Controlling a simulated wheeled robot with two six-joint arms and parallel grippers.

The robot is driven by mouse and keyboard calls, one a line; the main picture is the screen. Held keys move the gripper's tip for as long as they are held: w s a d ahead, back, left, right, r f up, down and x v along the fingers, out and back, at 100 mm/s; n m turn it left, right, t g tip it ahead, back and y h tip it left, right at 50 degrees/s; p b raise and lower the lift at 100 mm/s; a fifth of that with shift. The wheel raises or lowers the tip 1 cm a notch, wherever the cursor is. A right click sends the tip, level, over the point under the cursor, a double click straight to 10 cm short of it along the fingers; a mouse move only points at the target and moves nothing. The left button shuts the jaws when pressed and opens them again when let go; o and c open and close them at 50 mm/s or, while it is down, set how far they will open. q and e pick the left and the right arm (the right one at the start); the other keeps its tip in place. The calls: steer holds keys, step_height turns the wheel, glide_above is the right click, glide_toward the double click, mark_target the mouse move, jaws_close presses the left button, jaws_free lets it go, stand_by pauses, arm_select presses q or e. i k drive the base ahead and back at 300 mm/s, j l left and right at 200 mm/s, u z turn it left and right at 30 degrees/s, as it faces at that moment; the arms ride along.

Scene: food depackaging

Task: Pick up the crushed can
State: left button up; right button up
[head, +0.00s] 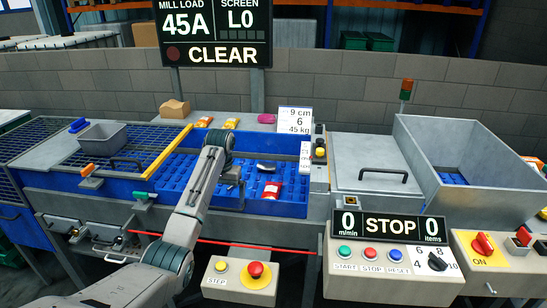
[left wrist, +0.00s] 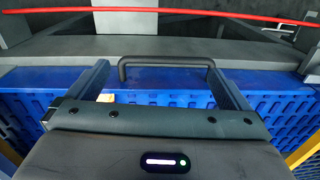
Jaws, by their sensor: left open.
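A small red item with pale patches (head: 271,190) lies on the blue slatted bed (head: 290,205) in the head view. A small dark and silver item (head: 265,167) lies just behind it. Either could be the crushed can; they are too small to tell. My left gripper (head: 232,180) is over the bed, to the left of both items and apart from them. In the left wrist view its two fingers (left wrist: 165,85) are spread, with no item held between them. Neither item shows clearly there. My right gripper is not in view.
A yellow bar (head: 168,151) crosses left of the bed, and a grey bin (head: 102,136) stands beyond it. Several packages, one yellow (head: 231,123), lie on the back ledge. A red line (left wrist: 160,10) and dark handle (left wrist: 165,62) show in the wrist view.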

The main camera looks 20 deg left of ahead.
mark_target(271, 166)
steer(key=i, duration=1.25)
